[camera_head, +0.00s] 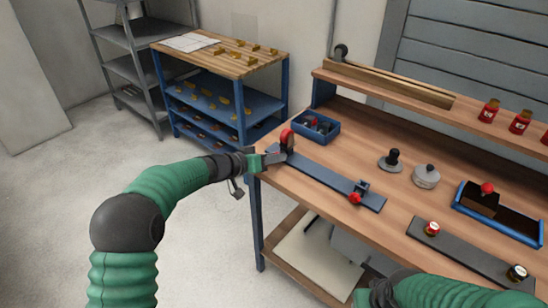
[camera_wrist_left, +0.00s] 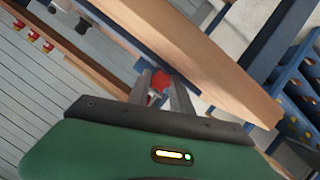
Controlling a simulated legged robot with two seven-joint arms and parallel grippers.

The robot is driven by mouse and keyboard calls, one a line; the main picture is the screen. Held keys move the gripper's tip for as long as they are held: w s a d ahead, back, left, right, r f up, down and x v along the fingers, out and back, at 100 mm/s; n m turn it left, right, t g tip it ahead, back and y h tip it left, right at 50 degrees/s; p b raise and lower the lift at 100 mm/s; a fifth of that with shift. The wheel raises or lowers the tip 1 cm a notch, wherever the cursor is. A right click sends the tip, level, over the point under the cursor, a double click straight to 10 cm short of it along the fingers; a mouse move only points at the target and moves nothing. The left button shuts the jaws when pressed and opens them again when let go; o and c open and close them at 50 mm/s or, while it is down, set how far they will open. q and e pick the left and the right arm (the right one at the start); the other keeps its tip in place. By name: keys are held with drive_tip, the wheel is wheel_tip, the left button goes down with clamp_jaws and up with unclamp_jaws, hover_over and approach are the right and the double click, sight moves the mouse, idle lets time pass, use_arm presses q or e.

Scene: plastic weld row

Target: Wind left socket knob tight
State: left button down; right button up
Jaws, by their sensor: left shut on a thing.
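A long blue-grey bar (camera_head: 325,177) lies along the near left edge of the workbench. A socket with a red knob (camera_head: 287,136) stands at its left end. A second socket with a red knob (camera_head: 355,198) sits near its right end. My left gripper (camera_head: 277,155) reaches the left socket from the left. In the left wrist view the red knob (camera_wrist_left: 160,81) sits between the fingertips, which are shut on it. The fingers hide part of the socket. My right arm shows at the bottom right, but I cannot make out its gripper.
A blue bin (camera_head: 316,127) with small parts stands behind the left socket. A dark bar (camera_head: 465,250) with a red-topped jar, a blue tray (camera_head: 510,225) and black and grey knobbed pieces lie to the right. A blue trolley (camera_head: 245,95) stands behind left.

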use_arm(q)
drive_tip(key=shift+r+m+y+p, duration=0.1)
drive_tip(key=shift+m+y+p, duration=0.3)
drive_tip(key=shift+m+p, duration=0.35)
drive_tip(key=shift+s+m+t, duration=0.1)
drive_tip(key=shift+m+t, duration=0.2)
drive_tip(key=shift+m, duration=0.05)
drive_tip(key=shift+d+f+m+y, duration=0.1)
drive_tip(key=shift+f+m+y, duration=0.15)
drive_tip(key=shift+m+y, duration=0.4)
drive_tip(key=shift+m+t+y+b, duration=0.35)
drive_tip(key=shift+m+t+b, duration=0.25)
drive_tip(key=shift+b, duration=0.15)
drive_tip(key=c, duration=1.4)
unclamp_jaws()
drive_tip(key=shift+c, duration=0.2)
drive_tip(key=shift+r, duration=0.1)
